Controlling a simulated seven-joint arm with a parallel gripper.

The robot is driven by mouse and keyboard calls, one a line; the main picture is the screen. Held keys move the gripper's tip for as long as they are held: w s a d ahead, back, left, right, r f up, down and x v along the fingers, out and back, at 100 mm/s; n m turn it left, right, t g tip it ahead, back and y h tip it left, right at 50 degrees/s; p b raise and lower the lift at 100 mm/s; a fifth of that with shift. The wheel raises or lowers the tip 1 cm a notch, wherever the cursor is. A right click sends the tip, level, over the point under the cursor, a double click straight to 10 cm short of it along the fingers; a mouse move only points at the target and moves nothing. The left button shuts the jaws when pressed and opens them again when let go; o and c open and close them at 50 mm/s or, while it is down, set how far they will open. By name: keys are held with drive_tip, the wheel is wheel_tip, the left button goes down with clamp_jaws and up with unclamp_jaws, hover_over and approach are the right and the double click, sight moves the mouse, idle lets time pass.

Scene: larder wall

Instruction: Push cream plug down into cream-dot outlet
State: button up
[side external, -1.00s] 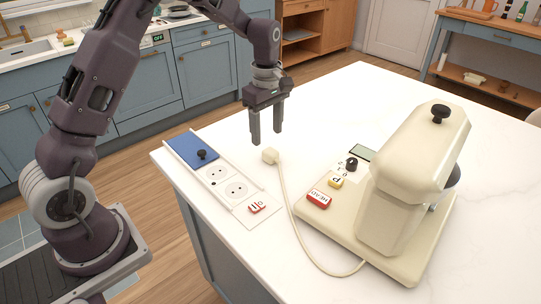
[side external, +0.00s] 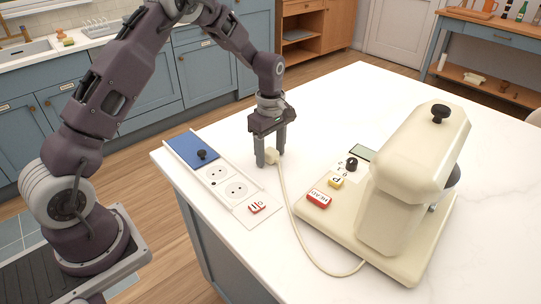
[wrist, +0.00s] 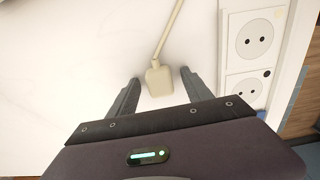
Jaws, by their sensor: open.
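The cream plug (side external: 272,157) stands on the white worktop with its cord running toward the mixer. In the wrist view the plug (wrist: 159,82) sits between the two fingers. My gripper (side external: 270,160) is open and lowered around it, fingers on either side with a gap in the wrist view (wrist: 160,76). The outlet strip has two round white outlets. The one farther from the blue cover (side external: 237,189) has a faint cream dot (wrist: 279,13) beside it in the wrist view. The other outlet (side external: 216,173) has a dark blue dot (wrist: 267,73). Both outlets look empty.
The blue sliding cover (side external: 194,150) with a black knob lies at the strip's far end. A red-and-white tag (side external: 257,207) lies by its near end. The cream mixer (side external: 410,180) stands to the right. The worktop behind the gripper is clear.

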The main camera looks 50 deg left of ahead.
sight(270, 151)
drive_tip(key=shift+c, duration=0.2)
clamp_jaws()
wheel_tip(270, 151, up, 10)
drive_tip(key=shift+r, duration=0.1)
idle(0.4)
drive_tip(key=s+d+f, duration=0.1)
drive_tip(key=s, duration=0.6)
drive_tip(key=s+d+f, duration=0.1)
drive_tip(key=s+d, duration=0.1)
drive_tip(key=s, duration=0.5)
drive_tip(key=shift+f, duration=0.3)
